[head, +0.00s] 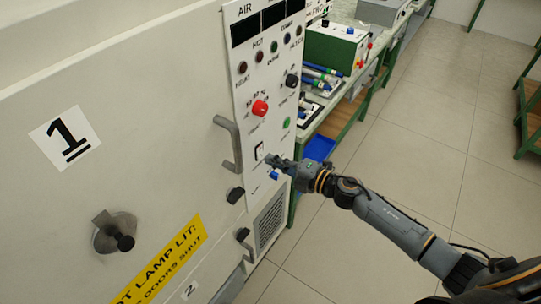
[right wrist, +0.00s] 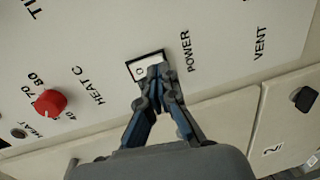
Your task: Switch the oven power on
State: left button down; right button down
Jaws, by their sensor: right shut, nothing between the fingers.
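The oven's white control panel (head: 262,95) stands upright at the centre of the head view. Its power switch (head: 259,151) is a white rocker in a black frame, and it also shows in the right wrist view (right wrist: 140,70), beside the word POWER. My right gripper (head: 272,160) is shut and empty, with its fingertips at the switch. In the right wrist view the fingertips (right wrist: 156,72) overlap the lower right part of the rocker. I cannot tell whether they touch it. My left gripper is not in view.
A red heat knob (head: 259,108) sits above the switch, with a green button (head: 287,122) to its right. A grey door handle (head: 230,143) sticks out to the left. A bench (head: 340,125) with a green and white box (head: 336,46) stands behind.

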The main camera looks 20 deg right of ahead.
jog(key=shift+w+a+f, duration=0.1)
jog(key=shift+w+a, duration=0.35)
jog(key=shift+w, duration=0.1)
jog(key=shift+w+a+t+b, duration=0.1)
jog(key=shift+t+b, duration=0.2)
jog(key=shift+b, duration=0.65)
jog(key=shift+f, duration=0.15)
